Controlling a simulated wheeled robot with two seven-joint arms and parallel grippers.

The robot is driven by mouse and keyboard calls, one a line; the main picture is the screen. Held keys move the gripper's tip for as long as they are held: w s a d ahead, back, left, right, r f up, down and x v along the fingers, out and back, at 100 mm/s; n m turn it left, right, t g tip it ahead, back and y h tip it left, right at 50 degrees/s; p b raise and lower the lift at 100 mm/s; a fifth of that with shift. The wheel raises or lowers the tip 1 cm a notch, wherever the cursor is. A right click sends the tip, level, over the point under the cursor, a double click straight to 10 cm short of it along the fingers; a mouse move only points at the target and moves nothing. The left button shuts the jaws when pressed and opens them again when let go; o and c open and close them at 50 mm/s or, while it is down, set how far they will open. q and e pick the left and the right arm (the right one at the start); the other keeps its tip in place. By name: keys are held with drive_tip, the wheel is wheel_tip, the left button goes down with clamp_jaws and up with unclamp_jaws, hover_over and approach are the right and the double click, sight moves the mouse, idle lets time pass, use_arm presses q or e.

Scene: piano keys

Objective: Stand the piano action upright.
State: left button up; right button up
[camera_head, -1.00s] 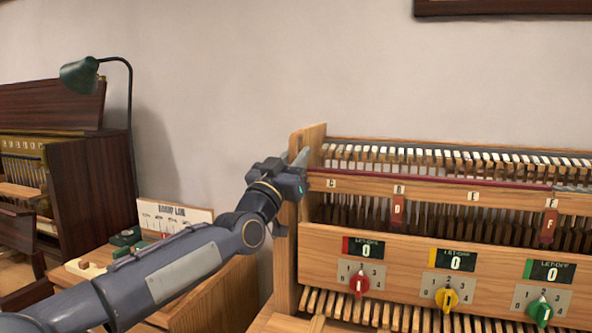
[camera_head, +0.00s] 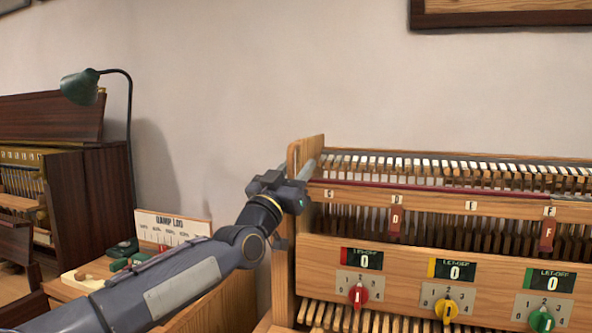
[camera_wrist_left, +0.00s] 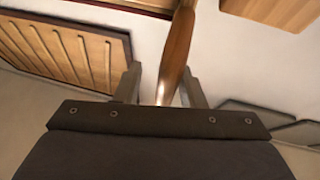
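The piano action (camera_head: 400,253) is a wide wooden frame with rows of hammers, at the right of the head view. Its left end post (camera_head: 318,141) rises at the top left corner. Whether the frame leans back is hard to tell from here. My left gripper (camera_head: 307,172) is at this post, near its top. In the left wrist view the two fingers (camera_wrist_left: 162,87) are apart, with a narrow wooden piece (camera_wrist_left: 177,45) between them. A gap shows on its left side; contact on the right is unclear. My right gripper is not in view.
Red, yellow and green dials (camera_head: 446,308) sit on the action's front, with small displays above. A bench (camera_head: 215,290) with a printed card (camera_head: 172,227) stands left of it. A green lamp (camera_head: 80,88) and a dark piano (camera_head: 95,190) are further left.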

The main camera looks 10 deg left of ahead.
use_arm(q)
drive_tip(key=shift+a, duration=0.1)
drive_tip(key=shift+s+a+f, duration=0.15)
drive_tip(key=shift+s+f, duration=0.05)
drive_tip(key=shift+s, duration=0.05)
drive_tip(key=b+v, duration=0.2)
drive_tip(key=v, duration=0.5)
